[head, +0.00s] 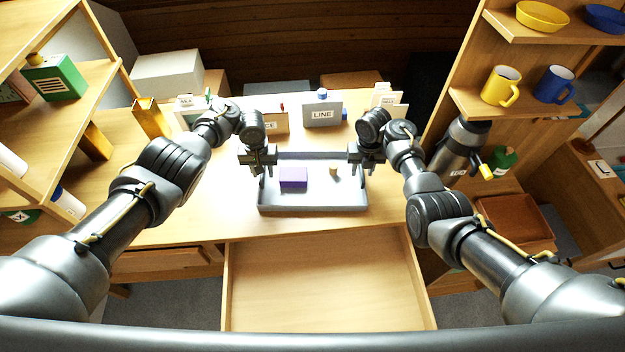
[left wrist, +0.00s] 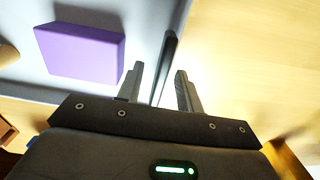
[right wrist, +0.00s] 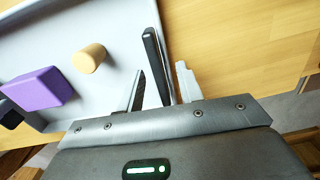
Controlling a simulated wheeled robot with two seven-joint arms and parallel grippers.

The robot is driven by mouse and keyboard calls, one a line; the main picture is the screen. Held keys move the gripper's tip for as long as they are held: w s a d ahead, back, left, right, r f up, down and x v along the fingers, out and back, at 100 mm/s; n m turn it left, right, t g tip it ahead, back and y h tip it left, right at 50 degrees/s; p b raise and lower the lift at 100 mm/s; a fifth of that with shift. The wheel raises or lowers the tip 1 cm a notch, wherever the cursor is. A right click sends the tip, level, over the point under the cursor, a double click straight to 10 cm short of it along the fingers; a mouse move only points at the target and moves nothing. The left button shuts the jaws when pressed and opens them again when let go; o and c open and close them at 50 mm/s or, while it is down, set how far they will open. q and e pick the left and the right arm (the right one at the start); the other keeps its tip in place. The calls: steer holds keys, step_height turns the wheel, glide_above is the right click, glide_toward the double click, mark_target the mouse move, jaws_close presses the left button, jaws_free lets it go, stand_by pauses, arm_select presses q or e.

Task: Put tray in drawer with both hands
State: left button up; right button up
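The grey tray (head: 313,207) sits on the table behind the open drawer. It holds a purple block (head: 293,178) and a small tan cylinder (head: 333,171). The wooden drawer (head: 322,285) is pulled out and empty, in front of and below the tray. My left gripper (head: 262,172) is at the tray's left side; in the left wrist view its open fingers (left wrist: 160,88) stand either side of the dark side bar, with gaps. My right gripper (head: 361,172) is at the right side; its open fingers (right wrist: 161,88) straddle the other dark bar (right wrist: 153,60).
Signs, including a LINE sign (head: 322,114), stand behind the tray. A shelf with a green box (head: 55,78) is at left. At right, a shelf holds yellow (head: 501,86) and blue mugs (head: 554,84), with a flask (head: 463,146) below. The space above the drawer is clear.

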arm_select(q)
steer(key=shift+f, duration=0.1)
arm_select(e)
steer(key=shift+w+f, duration=0.1)
arm_select(q)
steer(key=shift+w, duration=0.1)
steer(key=shift+c, duration=1.1)
arm_select(e)
steer(key=shift+c, duration=1.1)
arm_select(q)
jaws_close()
arm_select(e)
jaws_close()
steer(key=shift+a, duration=0.1)
arm_select(q)
steer(key=shift+d, duration=0.1)
